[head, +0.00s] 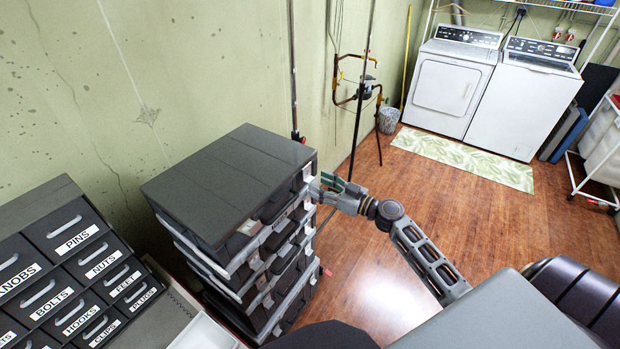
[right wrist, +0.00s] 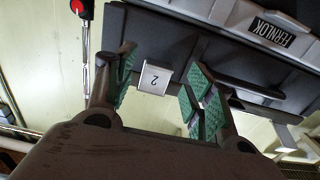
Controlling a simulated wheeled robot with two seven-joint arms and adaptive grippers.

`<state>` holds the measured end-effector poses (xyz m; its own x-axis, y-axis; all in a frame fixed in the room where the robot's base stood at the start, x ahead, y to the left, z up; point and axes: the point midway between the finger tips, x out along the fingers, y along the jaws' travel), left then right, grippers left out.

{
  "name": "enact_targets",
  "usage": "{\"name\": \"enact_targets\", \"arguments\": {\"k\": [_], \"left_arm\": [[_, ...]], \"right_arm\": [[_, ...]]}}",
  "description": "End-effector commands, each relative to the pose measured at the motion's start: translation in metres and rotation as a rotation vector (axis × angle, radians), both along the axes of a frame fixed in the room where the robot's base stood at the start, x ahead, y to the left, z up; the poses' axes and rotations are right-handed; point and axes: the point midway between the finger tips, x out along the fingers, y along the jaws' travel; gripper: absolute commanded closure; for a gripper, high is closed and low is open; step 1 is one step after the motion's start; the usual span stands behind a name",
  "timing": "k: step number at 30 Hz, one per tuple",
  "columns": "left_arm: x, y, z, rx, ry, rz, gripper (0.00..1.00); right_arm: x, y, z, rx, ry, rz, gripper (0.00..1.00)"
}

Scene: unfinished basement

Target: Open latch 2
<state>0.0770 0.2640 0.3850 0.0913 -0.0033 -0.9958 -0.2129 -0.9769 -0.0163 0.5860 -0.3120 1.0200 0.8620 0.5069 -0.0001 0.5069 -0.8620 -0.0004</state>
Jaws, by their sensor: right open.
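Latch 2 (right wrist: 153,78) is a small pale tab marked "2" on the dark case front in the right wrist view. It hangs straight, close to the case wall. My right gripper (right wrist: 160,66) is open, with one green-padded finger on each side of the latch and gaps visible on both sides. In the head view my right gripper (head: 327,186) is at the upper right front corner of the stack of dark cases (head: 215,190). My left gripper is not in view.
The case carries a FERNLOK label (right wrist: 271,27) beside the latch. Labelled small drawers (head: 75,270) stand at the left. A thin pipe (head: 293,80) runs up the wall behind the stack. The wooden floor (head: 440,210) to the right is clear.

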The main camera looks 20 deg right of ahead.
Motion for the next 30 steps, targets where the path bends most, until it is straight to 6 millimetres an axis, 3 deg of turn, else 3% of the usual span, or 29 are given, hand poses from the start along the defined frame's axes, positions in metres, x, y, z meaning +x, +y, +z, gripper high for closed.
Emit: {"name": "enact_targets", "arguments": {"k": [15, 30], "left_arm": [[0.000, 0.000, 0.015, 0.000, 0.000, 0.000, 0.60], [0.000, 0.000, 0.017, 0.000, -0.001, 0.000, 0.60]], "right_arm": [[0.034, 0.020, 0.002, 0.001, 0.000, 0.000, 0.46], [0.040, 0.023, 0.000, 0.000, 0.000, 0.000, 0.46]]}}
